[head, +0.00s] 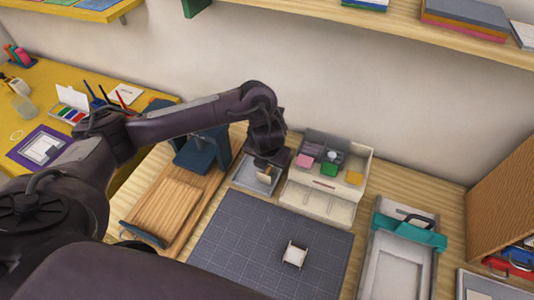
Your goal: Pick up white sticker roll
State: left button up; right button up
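A small white piece with brown edges (294,255) lies on the dark grid mat (240,240); it may be the white sticker roll, but it is too small to be sure. My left arm reaches in from the left, and its gripper (265,170) points down over a small grey tray (243,178), behind the mat and apart from the white piece. A beige piece (265,178) shows at the fingertips; I cannot tell whether it is held. My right gripper is not in view.
Right of my gripper stands a white drawer box (320,205) with pink, green and yellow pads on top. A wooden board (175,205) lies left of the mat. A grey tray with a teal clamp (408,232) stands at right. Most of the mat is clear.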

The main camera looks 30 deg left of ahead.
aim_at(295, 255)
jog(key=k, duration=1.5)
